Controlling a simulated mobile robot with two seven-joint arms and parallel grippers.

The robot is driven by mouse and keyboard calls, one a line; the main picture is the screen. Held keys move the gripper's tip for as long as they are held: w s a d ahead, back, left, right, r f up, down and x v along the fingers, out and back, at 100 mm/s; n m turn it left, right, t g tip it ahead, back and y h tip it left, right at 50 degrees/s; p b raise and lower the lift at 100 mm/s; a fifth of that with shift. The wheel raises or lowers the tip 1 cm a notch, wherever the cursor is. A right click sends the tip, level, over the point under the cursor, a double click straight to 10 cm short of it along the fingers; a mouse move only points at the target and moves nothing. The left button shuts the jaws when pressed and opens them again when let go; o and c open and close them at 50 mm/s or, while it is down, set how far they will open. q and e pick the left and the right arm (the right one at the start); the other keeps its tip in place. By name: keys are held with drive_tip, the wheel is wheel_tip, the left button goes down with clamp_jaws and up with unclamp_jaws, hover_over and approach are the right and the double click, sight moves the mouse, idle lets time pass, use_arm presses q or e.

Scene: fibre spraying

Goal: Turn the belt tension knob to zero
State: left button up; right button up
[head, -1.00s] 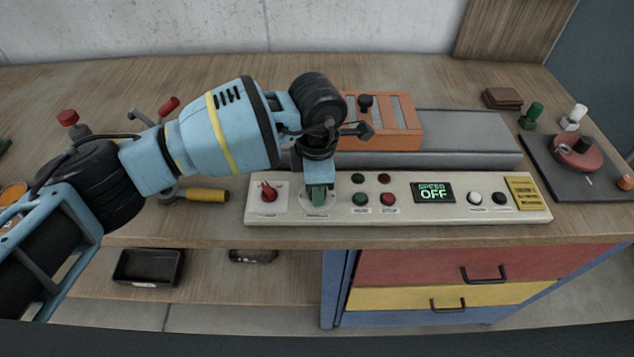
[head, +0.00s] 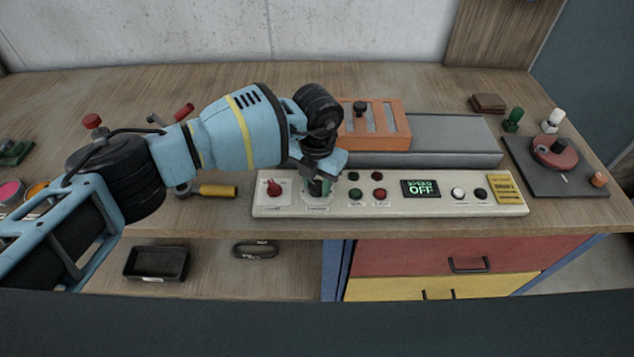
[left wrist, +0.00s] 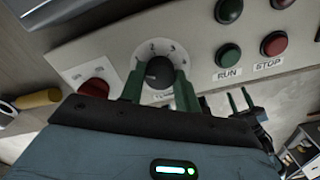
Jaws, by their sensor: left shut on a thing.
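The control panel (head: 385,204) is a long cream box along the table's front edge. The tension knob (left wrist: 160,72) is black and sits on a white numbered dial (left wrist: 178,50); its pointer is hard to read. My left gripper (left wrist: 158,86) is shut on this knob, one green finger on each side. In the head view, the left gripper (head: 318,187) largely hides the knob and dial. My right gripper (left wrist: 239,99) seems to be the small pair of green fingers beyond the panel in the left wrist view, apart and empty. It is out of the head view.
A red switch (head: 274,188) stands left of the knob. Green and red buttons (head: 379,177) and a display reading SPEED OFF (head: 420,188) are to its right. Behind the panel are an orange slotted guard (head: 385,130) and a grey belt bed (head: 455,135). A yellow-handled tool (head: 215,191) lies left.

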sight(317, 185)
use_arm(q)
drive_tip(key=n, duration=0.6)
drive_tip(key=shift+r, duration=0.1)
idle(0.5)
drive_tip(key=o, duration=1)
wheel_tip(317, 185, up, 8)
drive_tip(key=shift+f, duration=0.15)
idle(0.4)
